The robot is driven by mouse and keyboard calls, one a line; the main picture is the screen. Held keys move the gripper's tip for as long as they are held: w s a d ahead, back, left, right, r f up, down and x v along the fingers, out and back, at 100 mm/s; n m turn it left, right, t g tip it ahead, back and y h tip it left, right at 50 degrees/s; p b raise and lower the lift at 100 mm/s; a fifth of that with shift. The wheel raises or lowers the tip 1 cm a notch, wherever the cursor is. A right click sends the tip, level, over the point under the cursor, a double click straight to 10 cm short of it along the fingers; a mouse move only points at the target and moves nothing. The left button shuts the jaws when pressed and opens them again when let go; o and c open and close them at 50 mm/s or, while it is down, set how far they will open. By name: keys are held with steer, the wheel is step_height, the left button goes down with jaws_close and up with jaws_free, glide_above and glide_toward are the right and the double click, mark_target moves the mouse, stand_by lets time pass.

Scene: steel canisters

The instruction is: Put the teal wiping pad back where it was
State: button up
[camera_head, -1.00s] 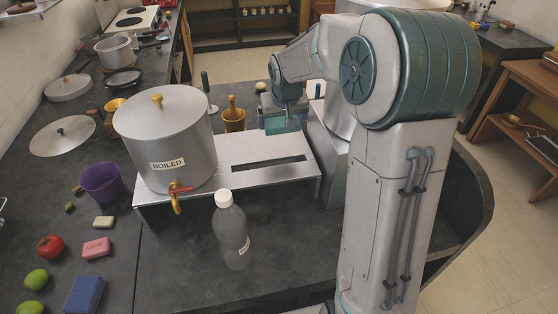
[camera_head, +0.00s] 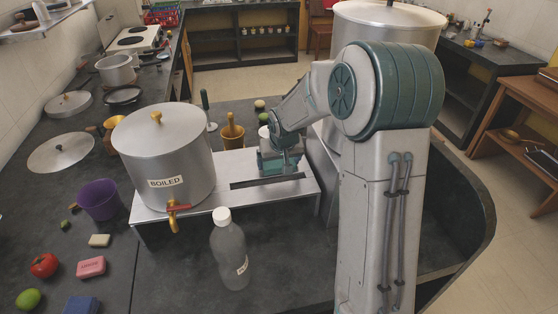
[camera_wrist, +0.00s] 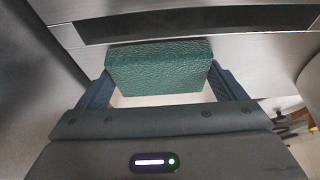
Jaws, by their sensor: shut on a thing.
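The teal wiping pad (camera_wrist: 160,66) shows in the wrist view as a textured green-teal block between the two fingers of my gripper (camera_wrist: 165,84). My gripper is shut on it. In the head view my gripper (camera_head: 280,165) is over the right part of the metal stand (camera_head: 240,204), near its long dark slot (camera_head: 268,182). The pad is hard to make out there, mostly hidden by the gripper. I cannot tell whether the pad touches the stand's top.
A steel canister labelled BOILED (camera_head: 163,160) stands on the stand's left part. A clear bottle (camera_head: 228,250) stands in front. A brass mortar (camera_head: 231,137) is behind the stand, and a large steel canister (camera_head: 385,30) is at the right behind my arm.

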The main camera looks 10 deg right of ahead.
steer(key=o, duration=0.8)
steer(key=shift+c, duration=0.2)
steer(key=v, duration=1.1)
steer(key=s+g, duration=0.1)
steer(key=s, duration=2.5)
steer(key=shift+a, duration=0.15)
steer(key=shift+r, duration=0.1)
